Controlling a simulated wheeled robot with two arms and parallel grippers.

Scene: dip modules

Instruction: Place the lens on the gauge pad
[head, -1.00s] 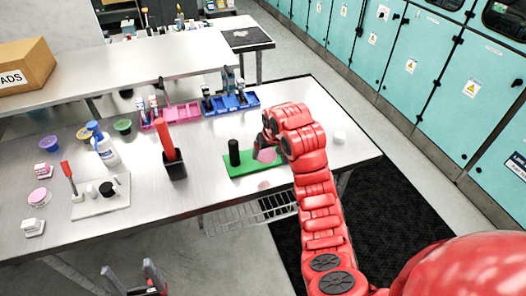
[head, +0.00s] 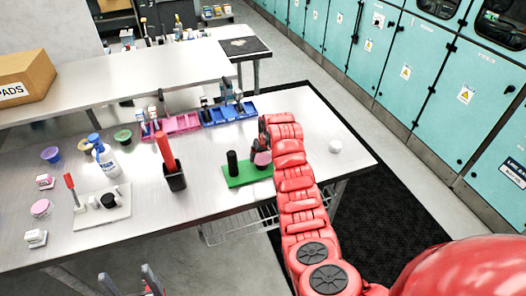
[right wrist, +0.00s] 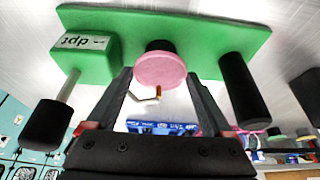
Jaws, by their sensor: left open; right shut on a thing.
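The lens, a pink disc (right wrist: 160,70), sits between the fingertips of my right gripper (right wrist: 160,78) in the right wrist view, and the jaws are shut on it. It also shows as a pink spot in the head view (head: 262,158). Behind its edge a dark round piece (right wrist: 160,45), apparently the gauge pad, stands on the green base (right wrist: 210,32). The lens overlaps it; I cannot tell whether they touch. In the head view my right gripper (head: 263,140) is over the green base, partly hidden by its arm. My left gripper (head: 130,282) is open and empty at the bottom.
A black cylinder (right wrist: 243,88) and a labelled green block (right wrist: 88,58) with a black-knobbed rod (right wrist: 45,125) flank the lens. A black holder (head: 175,178) stands left of the base. Blue (head: 228,113) and pink (head: 182,124) trays lie behind.

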